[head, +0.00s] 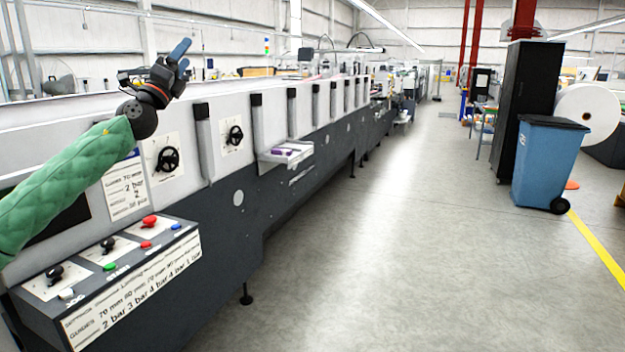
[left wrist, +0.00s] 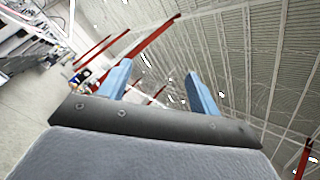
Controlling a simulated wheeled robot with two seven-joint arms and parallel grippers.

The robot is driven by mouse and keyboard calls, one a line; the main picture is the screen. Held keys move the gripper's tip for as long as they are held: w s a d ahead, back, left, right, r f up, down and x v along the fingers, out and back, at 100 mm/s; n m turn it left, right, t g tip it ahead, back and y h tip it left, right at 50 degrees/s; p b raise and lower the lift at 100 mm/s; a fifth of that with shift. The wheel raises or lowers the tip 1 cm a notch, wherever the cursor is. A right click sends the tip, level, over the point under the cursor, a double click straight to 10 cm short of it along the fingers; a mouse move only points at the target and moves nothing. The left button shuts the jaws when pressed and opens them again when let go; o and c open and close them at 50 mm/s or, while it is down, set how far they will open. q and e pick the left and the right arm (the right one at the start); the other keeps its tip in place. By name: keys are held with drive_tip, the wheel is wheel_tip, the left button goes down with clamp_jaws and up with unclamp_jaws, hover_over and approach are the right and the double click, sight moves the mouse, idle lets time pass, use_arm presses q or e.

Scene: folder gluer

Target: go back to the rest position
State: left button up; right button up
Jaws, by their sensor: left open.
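My left gripper (head: 181,54) is raised in front of the folder gluer's (head: 330,140) long grey-white side, at the upper left of the head view. Its blue fingers point up and to the right. In the left wrist view the two blue fingertips (left wrist: 158,82) stand apart with nothing between them, and the ceiling shows behind them. My left arm in its green sleeve comes in from the left, above the control panel. My right gripper does not show in either view.
A control panel (head: 110,262) with knobs and buttons juts out at the lower left. A small shelf (head: 287,152) with a purple item sticks out from the machine. A blue bin (head: 545,165) and a black cabinet (head: 527,100) stand at right. The grey floor between is clear.

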use_arm(q)
drive_tip(key=s+d+f+n+g+y, duration=0.2)
drive_tip(key=s+f+n+g+y, duration=0.15)
drive_tip(key=f+n+y, duration=0.45)
drive_tip(key=s+d+f+n+g+y, duration=0.2)
drive_tip(key=s+f+n+y, duration=0.15)
drive_tip(key=f+n, duration=0.8)
drive_tip(key=s+d+f+n+g+y, duration=0.2)
drive_tip(key=s+f+n+y, duration=0.4)
drive_tip(key=f, duration=0.5)
drive_tip(key=s+d+f+n+g+h, duration=0.1)
drive_tip(key=s+d+f+g+h, duration=0.1)
drive_tip(key=s+f, duration=0.5)
drive_tip(key=s+d+f+g+h, duration=0.2)
drive_tip(key=s+d+f+g, duration=0.1)
drive_tip(key=f, duration=0.8)
drive_tip(key=s+d+f+n+g+h, duration=0.1)
drive_tip(key=s+d+f+g+h, duration=0.1)
drive_tip(key=s+f, duration=0.55)
drive_tip(key=s+d+f+n+g+h, duration=0.1)
drive_tip(key=s+f+g, duration=0.6)
drive_tip(key=s+f, duration=1.9)
drive_tip(key=s+d+n, duration=0.1)
drive_tip(key=s, duration=0.2)
drive_tip(key=shift+s+d+f, duration=0.2)
drive_tip(key=shift+s+d, duration=0.05)
drive_tip(key=shift+d, duration=0.15)
drive_tip(key=shift+h, duration=0.25)
